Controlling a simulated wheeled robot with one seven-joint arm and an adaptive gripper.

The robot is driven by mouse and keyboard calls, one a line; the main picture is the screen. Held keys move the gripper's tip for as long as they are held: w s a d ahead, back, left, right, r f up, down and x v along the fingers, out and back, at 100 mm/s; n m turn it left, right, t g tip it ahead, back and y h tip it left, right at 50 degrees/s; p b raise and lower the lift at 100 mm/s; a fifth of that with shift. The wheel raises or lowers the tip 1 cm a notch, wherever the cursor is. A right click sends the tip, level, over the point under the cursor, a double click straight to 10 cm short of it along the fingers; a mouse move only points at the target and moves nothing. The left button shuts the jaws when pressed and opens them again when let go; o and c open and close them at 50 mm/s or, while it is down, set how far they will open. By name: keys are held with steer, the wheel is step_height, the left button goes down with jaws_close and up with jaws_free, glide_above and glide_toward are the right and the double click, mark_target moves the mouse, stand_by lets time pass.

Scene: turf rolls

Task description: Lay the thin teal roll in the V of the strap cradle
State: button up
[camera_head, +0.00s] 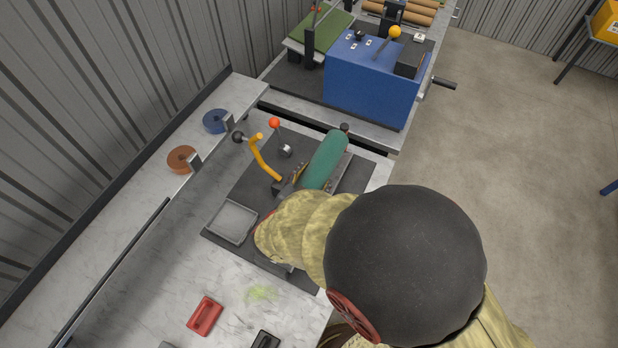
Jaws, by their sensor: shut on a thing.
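The teal roll (325,158) is seen on the dark mat area of the bench, its length slanting from upper right to lower left. Its lower end runs toward my sleeved arm. A grey metal side piece (346,170), perhaps part of the strap cradle, shows along the roll's right side, and small dark and tan parts lie at its left. I cannot tell whether the roll rests in the V or is above it. My arm, in a yellowish sleeve with a dark round joint, covers the area below the roll. My gripper is hidden behind it.
An orange lever (264,158) and a red-knobbed lever (275,124) stand left of the roll. A grey tray (232,222) lies on the dark mat (250,188). A red block (205,316) lies nearer. A blue machine (372,88) stands behind.

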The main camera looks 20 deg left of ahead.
steer(key=shift+s+a+r, duration=0.1)
steer(key=shift+s+a, duration=0.3)
steer(key=shift+s, duration=0.05)
steer(key=shift+s+a, duration=0.15)
step_height(320, 180, down, 6)
steer(key=b, duration=0.7)
steer(key=shift+f, duration=0.25)
steer(key=shift+f+b, duration=0.3)
steer(key=shift+f, duration=0.65)
steer(key=o, duration=1.6)
steer(key=shift+f, duration=0.1)
